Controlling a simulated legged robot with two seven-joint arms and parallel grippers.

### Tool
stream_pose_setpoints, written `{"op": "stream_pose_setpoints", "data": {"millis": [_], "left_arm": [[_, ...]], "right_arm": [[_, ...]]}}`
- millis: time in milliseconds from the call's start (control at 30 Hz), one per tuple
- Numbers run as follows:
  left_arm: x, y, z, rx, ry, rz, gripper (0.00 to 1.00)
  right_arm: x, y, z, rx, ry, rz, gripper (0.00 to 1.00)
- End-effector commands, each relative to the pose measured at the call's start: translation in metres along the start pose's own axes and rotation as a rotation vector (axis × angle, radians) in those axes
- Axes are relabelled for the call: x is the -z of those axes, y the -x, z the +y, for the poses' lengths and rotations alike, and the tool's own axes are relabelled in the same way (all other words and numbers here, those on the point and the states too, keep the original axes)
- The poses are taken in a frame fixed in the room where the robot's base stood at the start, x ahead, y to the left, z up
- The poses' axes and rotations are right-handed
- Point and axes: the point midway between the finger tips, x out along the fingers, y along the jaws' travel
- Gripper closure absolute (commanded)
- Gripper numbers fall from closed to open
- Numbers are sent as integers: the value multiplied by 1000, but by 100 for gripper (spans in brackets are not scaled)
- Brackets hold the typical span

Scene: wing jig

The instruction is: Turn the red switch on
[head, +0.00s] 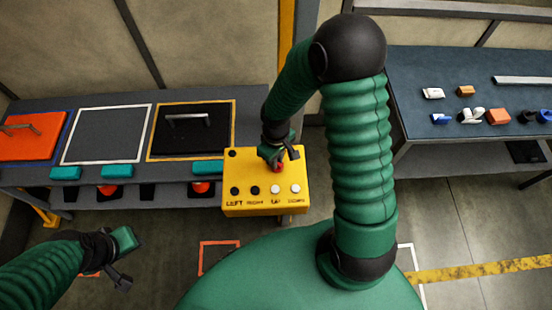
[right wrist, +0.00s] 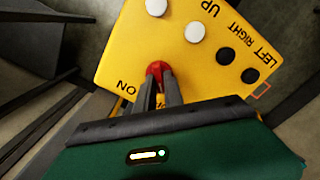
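In the right wrist view the red switch (right wrist: 160,72) sits by the printed word ON. My right gripper (head: 275,160) is down at the red switch; in the right wrist view its two fingers (right wrist: 160,88) are close together on either side of the knob and appear to touch it. Part of the knob is hidden by the fingers. My left gripper (head: 122,268) is low at left, away from the box; its finger opening is unclear.
The box also carries black buttons (right wrist: 225,55) and white buttons (right wrist: 195,33). A bench (head: 30,175) with an orange panel (head: 28,137) and black panel (head: 190,130) is behind. A blue-topped table (head: 450,100) with small parts is at right.

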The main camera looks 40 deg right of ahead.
Motion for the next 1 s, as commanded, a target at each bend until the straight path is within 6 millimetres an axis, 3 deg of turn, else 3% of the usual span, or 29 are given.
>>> {"op": "stream_pose_setpoints", "data": {"millis": [567, 1000], "left_arm": [[0, -1, 0, 0, 0, 0, 64], [-1, -6, 0, 0, 0, 0, 64]], "right_arm": [[-1, 0, -1, 0, -34, 0, 100], [-1, 0, -1, -1, -332, -1, 100]]}}
